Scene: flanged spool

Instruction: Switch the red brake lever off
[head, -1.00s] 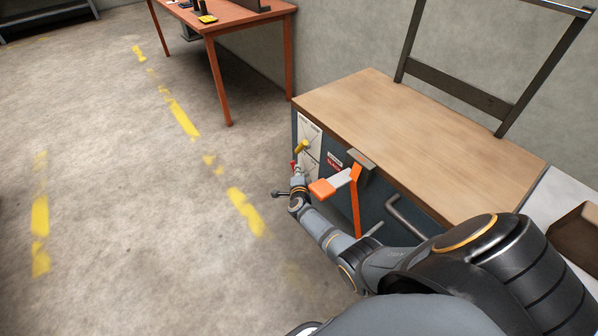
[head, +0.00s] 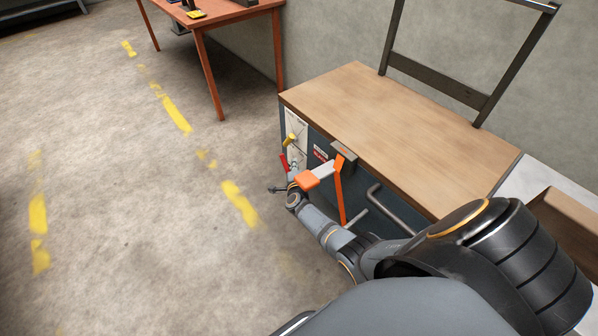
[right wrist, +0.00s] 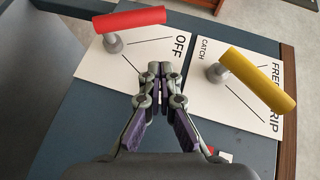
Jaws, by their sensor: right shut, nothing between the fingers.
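The red brake lever (right wrist: 130,20) is on a white plate marked OFF (right wrist: 180,46) at upper left in the right wrist view. Its handle lies across the plate's top, above its grey pivot, apart from the OFF word. In the head view the red lever (head: 284,162) shows small on the cabinet's left face. My right gripper (right wrist: 158,72) is shut and empty, its tips below and right of the red handle, with a visible gap. It also shows in the head view (head: 292,184), beside the lever panel. My left gripper is not in view.
A yellow lever (right wrist: 258,78) stands right of the red one, on a plate marked CATCH and FREE TRIP. The floor at left is open.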

